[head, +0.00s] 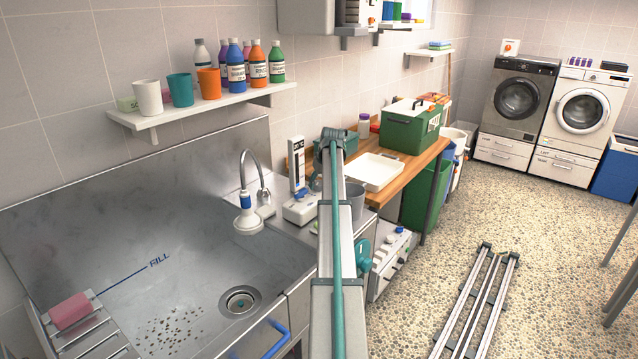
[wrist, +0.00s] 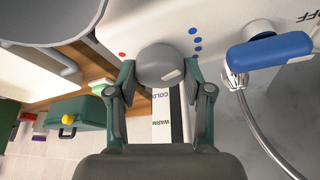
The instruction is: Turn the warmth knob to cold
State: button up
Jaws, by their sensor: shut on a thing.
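The warmth knob (wrist: 160,66) is a rounded grey knob on a white unit (wrist: 118,22), and a pale mark shows on its lower right in the wrist view. A red dot lies left of the knob and several blue dots lie to its right. My gripper (wrist: 161,84) has its two dark green fingers closed on either side of the knob. Below it, a white panel with a dark strip (wrist: 176,124) carries the words COLD and WARM. In the head view the white unit (head: 300,209) stands beside the sink, and my arm hides most of the gripper and the knob.
A blue lever (wrist: 270,51) near OFF lettering and a metal hose are close on the right in the wrist view. A grey bowl (wrist: 40,18) is at upper left. The curved tap (head: 246,165) stands left of the unit, and a white tray (head: 373,171) lies beyond my arm.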

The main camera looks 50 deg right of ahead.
jog(key=o, duration=1.1)
jog(key=shift+o, duration=0.2)
jog(key=shift+r, duration=0.1)
jog(key=v, duration=1.1)
jog(key=shift+s+r, duration=0.2)
jog(key=shift+r, duration=0.15)
